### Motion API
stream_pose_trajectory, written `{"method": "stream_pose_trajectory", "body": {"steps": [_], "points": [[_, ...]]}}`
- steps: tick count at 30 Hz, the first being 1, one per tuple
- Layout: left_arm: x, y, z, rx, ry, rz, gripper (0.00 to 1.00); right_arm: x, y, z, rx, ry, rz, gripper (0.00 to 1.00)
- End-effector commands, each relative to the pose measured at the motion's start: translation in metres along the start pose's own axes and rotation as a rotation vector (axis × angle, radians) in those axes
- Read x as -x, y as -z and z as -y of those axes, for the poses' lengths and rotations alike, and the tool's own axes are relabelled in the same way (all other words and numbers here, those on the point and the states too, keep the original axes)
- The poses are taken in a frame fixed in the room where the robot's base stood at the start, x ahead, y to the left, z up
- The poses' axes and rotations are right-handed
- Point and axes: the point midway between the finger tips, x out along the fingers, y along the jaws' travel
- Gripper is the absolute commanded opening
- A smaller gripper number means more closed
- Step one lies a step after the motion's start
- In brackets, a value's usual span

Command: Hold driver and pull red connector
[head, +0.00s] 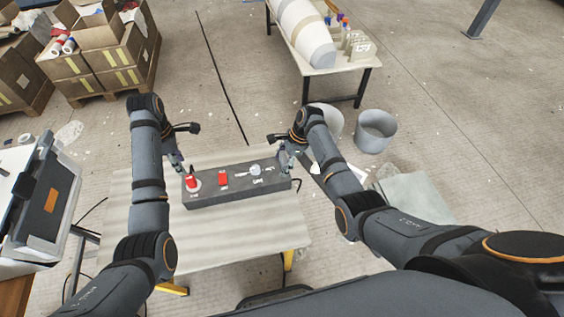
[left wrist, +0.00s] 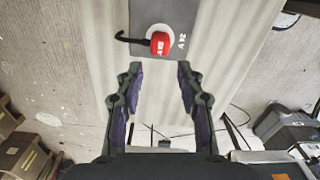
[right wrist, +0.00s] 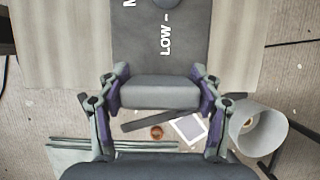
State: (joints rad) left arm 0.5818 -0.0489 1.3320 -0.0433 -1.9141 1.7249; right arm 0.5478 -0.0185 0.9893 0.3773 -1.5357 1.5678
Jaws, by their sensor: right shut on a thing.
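The driver is a long dark grey box (head: 238,190) lying on the table. The red connector (head: 192,183) sits at its left end on a white round base, with a short black cable. In the left wrist view the connector (left wrist: 160,43) lies just beyond the fingertips, beside a "24V" label. My left gripper (head: 178,167) is open and empty, close to that end and apart from the connector. My right gripper (head: 286,164) is shut on the right end of the driver. In the right wrist view the driver's end (right wrist: 158,92) fills the space between the fingers.
A second red part (head: 223,179) and a pale dial (head: 255,169) sit along the driver's top. The pale table (head: 240,235) is otherwise clear. Grey buckets (head: 376,130) stand behind at right. A grey case (head: 45,200) stands at left.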

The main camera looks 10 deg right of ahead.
Motion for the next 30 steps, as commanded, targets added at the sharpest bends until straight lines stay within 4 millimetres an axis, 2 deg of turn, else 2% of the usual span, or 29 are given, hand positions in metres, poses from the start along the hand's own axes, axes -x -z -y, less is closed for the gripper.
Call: {"method": "stream_pose_trajectory", "body": {"steps": [1,3,6,18,30], "points": [[-0.001,0.000,0.000,-0.004,0.001,0.000,0.43,0.000,0.000,0.000,0.000,0.001,0.000,0.03],[-0.010,0.000,0.001,-0.053,0.003,0.000,0.53,0.000,0.000,0.000,0.000,0.001,0.000,0.03],[-0.022,0.000,0.001,-0.129,0.002,0.000,0.53,0.000,0.000,0.000,0.000,0.001,0.000,0.03],[-0.029,0.000,0.000,-0.142,0.001,0.000,0.53,0.000,0.000,0.000,0.000,0.001,0.000,0.03],[-0.084,0.000,0.000,-0.143,0.002,-0.001,0.53,0.000,0.000,0.000,0.000,0.001,-0.001,0.03]]}}
